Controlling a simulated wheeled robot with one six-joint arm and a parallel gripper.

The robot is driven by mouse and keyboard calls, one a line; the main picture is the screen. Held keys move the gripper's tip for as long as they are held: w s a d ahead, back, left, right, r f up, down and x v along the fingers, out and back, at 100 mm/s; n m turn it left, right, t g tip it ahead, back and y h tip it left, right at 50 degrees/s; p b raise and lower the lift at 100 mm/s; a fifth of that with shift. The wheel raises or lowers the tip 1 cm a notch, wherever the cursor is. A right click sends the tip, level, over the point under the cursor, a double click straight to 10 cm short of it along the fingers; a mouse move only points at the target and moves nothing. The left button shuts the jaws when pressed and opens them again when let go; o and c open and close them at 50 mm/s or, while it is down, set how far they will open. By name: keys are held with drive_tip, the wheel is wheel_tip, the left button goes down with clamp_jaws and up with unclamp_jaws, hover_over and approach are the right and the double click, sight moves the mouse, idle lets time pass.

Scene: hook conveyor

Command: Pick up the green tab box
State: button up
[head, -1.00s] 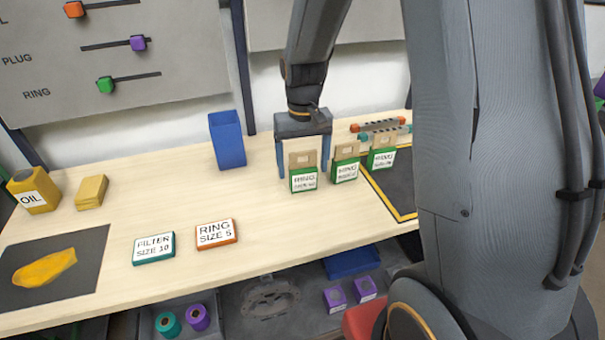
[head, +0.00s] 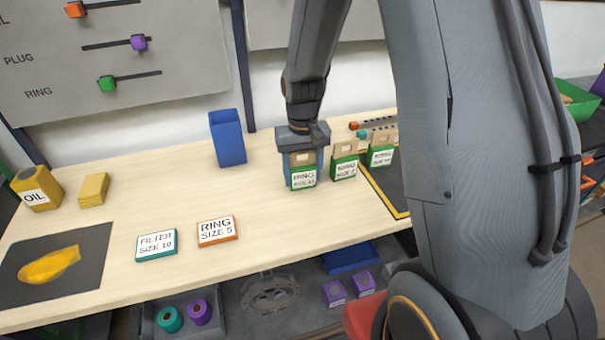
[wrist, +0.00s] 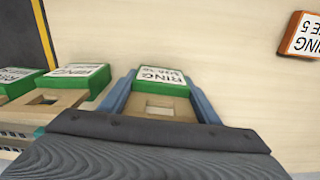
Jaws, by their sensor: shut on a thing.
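Three green tab boxes with white RING labels and tan, holed tabs stand in a row at the right of the bench. My gripper (head: 303,166) is shut on the leftmost green tab box (head: 303,178), with one finger on each side of it. In the wrist view this box (wrist: 162,78) sits between the two blue fingers, its tab toward my palm. The box appears to be at bench height; I cannot tell whether it touches the surface. The middle green tab box (head: 344,168) and the right green tab box (head: 381,157) stand beside it, apart from my fingers.
An orange RING SIZE 5 card (head: 217,230) and a teal FILTER SIZE 10 card (head: 156,244) lie on the bench (head: 270,225). A blue bin (head: 227,140) stands behind. A yellow oil can (head: 36,188) is far left.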

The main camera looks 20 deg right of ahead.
drive_tip(key=shift+r, duration=0.1)
wheel_tip(320, 180, up, 10)
drive_tip(key=shift+f+b, duration=0.1)
drive_tip(key=shift+b, duration=1.05)
